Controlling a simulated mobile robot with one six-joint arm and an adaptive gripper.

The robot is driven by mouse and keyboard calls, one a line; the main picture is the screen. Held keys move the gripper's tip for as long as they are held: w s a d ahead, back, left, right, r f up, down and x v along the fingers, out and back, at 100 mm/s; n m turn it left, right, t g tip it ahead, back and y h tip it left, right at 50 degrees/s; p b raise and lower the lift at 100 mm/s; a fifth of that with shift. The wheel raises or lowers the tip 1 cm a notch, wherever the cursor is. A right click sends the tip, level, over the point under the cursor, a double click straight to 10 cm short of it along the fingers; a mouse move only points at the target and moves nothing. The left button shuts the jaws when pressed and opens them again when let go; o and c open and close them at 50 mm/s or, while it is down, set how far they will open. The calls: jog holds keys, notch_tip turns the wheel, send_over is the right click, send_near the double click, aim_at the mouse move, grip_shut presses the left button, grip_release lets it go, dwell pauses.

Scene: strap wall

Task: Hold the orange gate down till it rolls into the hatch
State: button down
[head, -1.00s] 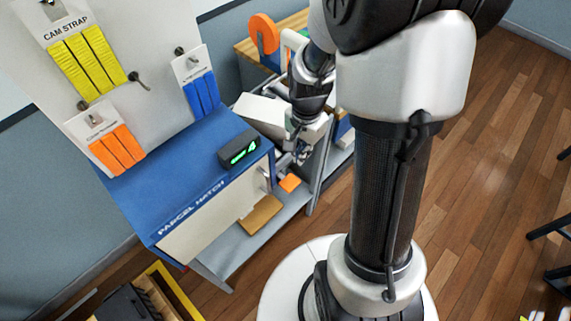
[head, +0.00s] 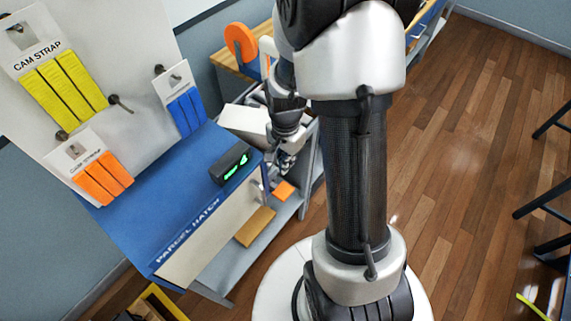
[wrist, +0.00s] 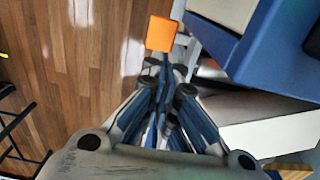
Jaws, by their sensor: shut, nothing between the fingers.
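A small orange plate (head: 284,191), seemingly the gate, sits low by the right end of the parcel hatch (head: 190,238), a blue-topped counter with a pale front panel. The plate also shows in the wrist view (wrist: 160,34) as a bright orange square just beyond my fingertips. My gripper (head: 284,166) hangs above the plate at the counter's right end. In the wrist view its fingers (wrist: 166,68) are together and empty. I cannot tell whether the fingertips touch the plate. Any mechanism of the gate is hidden.
A small black box with a green display (head: 230,163) stands on the counter; its digits are unclear. Yellow straps (head: 64,88), orange straps (head: 103,179) and blue straps (head: 186,112) hang on the wall behind. A white box (head: 246,122) is close beside my gripper. Wood floor (head: 470,150) is open at right.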

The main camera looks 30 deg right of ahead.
aim_at(285, 188)
notch_tip(285, 188, down, 11)
jog(key=b, duration=0.3)
jog(key=shift+w, duration=0.1)
jog(key=shift+f, duration=0.2)
